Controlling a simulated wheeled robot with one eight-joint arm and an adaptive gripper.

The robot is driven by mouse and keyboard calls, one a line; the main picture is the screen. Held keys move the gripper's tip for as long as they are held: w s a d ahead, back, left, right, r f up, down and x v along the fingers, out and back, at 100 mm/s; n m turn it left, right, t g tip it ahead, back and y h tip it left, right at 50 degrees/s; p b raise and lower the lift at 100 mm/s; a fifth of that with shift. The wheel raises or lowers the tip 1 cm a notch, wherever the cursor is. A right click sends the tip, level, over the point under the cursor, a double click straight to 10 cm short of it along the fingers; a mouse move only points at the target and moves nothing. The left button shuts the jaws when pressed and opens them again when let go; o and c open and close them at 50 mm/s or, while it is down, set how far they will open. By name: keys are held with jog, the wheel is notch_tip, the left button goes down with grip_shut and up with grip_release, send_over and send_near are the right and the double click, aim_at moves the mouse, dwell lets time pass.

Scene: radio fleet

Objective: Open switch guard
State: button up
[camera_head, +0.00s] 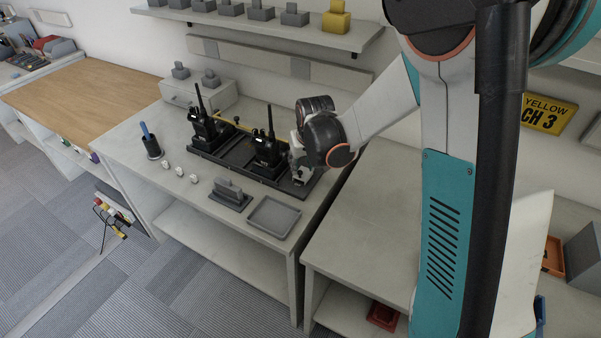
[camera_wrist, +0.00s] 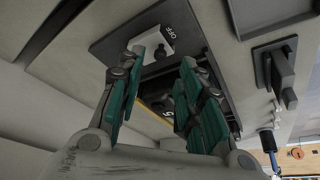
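The dark charger tray (camera_head: 236,156) lies on the grey bench with two black radios (camera_head: 203,128) (camera_head: 267,148) standing in it. In the wrist view its dark end panel (camera_wrist: 112,43) carries an OFF label and a pale block (camera_wrist: 152,38) with a black knob-like switch (camera_wrist: 160,53) beside it. I cannot clearly tell the guard from the block, or whether it is raised. My gripper (camera_wrist: 163,62) is open, its teal fingers apart on either side of the switch area. In the head view my gripper (camera_head: 299,172) is at the tray's right end; contact cannot be told.
A shallow grey tray (camera_head: 273,218) and a dark grey stand (camera_head: 230,194) lie in front of the charger. A blue-handled tool in a black cup (camera_head: 152,147) stands left. A shelf (camera_head: 260,27) runs behind.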

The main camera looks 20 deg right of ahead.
aim_at(300, 171)
jog(key=b+x, duration=0.1)
jog(key=x, duration=0.4)
grip_shut()
